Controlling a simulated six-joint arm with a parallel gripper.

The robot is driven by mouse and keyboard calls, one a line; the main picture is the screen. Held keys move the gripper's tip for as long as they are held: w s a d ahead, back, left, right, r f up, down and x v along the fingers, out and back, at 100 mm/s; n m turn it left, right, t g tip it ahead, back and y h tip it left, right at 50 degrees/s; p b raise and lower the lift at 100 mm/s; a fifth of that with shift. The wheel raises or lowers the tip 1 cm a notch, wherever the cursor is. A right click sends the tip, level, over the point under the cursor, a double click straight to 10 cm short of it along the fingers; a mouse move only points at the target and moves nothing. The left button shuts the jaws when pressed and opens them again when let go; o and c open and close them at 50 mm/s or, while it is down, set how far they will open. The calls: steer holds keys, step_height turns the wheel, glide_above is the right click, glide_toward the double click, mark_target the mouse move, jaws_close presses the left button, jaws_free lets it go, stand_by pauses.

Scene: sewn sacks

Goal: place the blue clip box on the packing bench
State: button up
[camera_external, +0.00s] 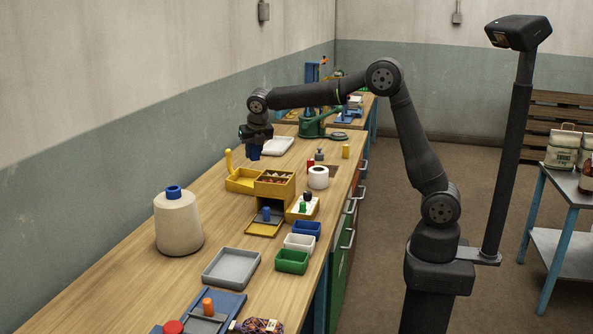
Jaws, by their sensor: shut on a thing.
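My gripper (255,144) is over the far part of the long wooden workbench (125,254), left of a grey-white tray. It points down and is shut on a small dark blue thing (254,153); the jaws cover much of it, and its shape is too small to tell. A blue open box (307,229) stands on the workbench near its right edge, behind a white box (299,243) and a green box (292,261). My gripper is well away from that box. A further wooden bench (367,106) stands at the back; no label marks the packing bench.
A yellow tray with a drawer unit (273,184), a white roll (318,177) and a large thread cone (178,222) stand on the workbench. A green device (313,125) is behind the grey-white tray (277,146).

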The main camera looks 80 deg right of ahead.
steer(key=s+a+n+t+y, duration=0.15)
steer(key=s+a, duration=0.25)
steer(key=a, duration=0.7)
steer(key=s+a+n, duration=0.3)
steer(key=a, duration=0.7)
steer(key=n+y, duration=0.2)
steer(key=n, duration=0.3)
glide_above(271, 296)
steer(key=s, duration=0.2)
steer(key=f, duration=1.4)
steer(key=shift+w, duration=0.25)
steer(key=shift+f, duration=2)
steer(key=shift+f, duration=0.15)
steer(key=o, duration=0.9)
steer(key=shift+o, duration=0.2)
